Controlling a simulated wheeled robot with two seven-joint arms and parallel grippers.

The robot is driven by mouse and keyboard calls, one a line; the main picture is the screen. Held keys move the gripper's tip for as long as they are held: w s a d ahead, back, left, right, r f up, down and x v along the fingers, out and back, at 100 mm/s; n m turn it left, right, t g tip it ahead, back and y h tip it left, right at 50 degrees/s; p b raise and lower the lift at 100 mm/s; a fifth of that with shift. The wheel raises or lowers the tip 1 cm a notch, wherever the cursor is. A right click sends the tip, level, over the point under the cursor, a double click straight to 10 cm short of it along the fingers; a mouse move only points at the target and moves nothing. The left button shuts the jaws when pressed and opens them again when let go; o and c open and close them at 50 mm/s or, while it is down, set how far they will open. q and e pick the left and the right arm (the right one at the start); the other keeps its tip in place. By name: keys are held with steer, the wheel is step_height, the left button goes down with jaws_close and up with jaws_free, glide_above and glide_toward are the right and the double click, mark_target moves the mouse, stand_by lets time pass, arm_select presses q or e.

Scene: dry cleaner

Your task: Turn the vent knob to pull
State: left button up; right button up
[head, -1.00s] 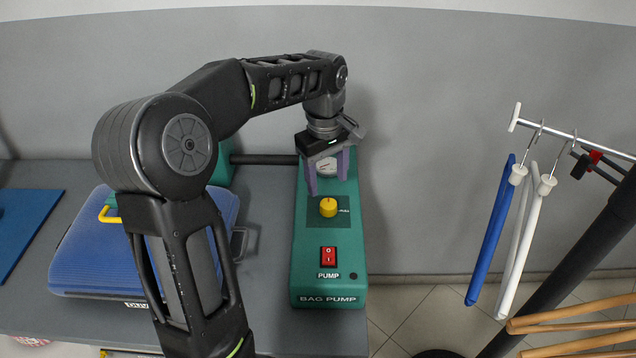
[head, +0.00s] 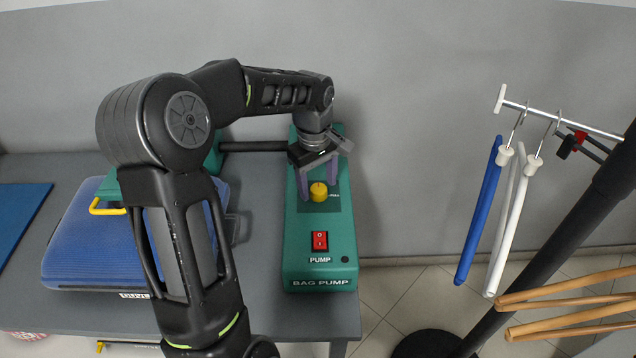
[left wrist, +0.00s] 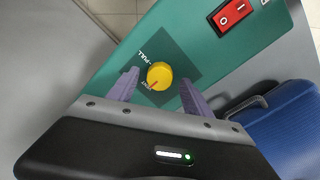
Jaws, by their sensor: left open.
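The green bag pump (head: 320,265) stands on the grey table. Its round yellow vent knob (head: 318,191) sits on a darker panel with a PULL label to its right. In the left wrist view the knob (left wrist: 160,75) has a red pointer mark turned to the small label at its lower left, away from the PULL label (left wrist: 147,57). My left gripper (head: 318,188) is open, its two purple fingers on either side of the knob. Gaps show between knob and fingers in the wrist view, so it is not gripped. My right gripper is not in view.
A red PUMP switch (head: 320,241) is on the pump's front part. A blue case (head: 90,245) lies left of the pump, partly behind my arm. A rail with hangers (head: 560,120) stands at the right. The wall is close behind the pump.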

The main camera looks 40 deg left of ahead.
arm_select(q)
steer(key=shift+f, duration=0.5)
steer(key=shift+c, duration=0.4)
jaws_close()
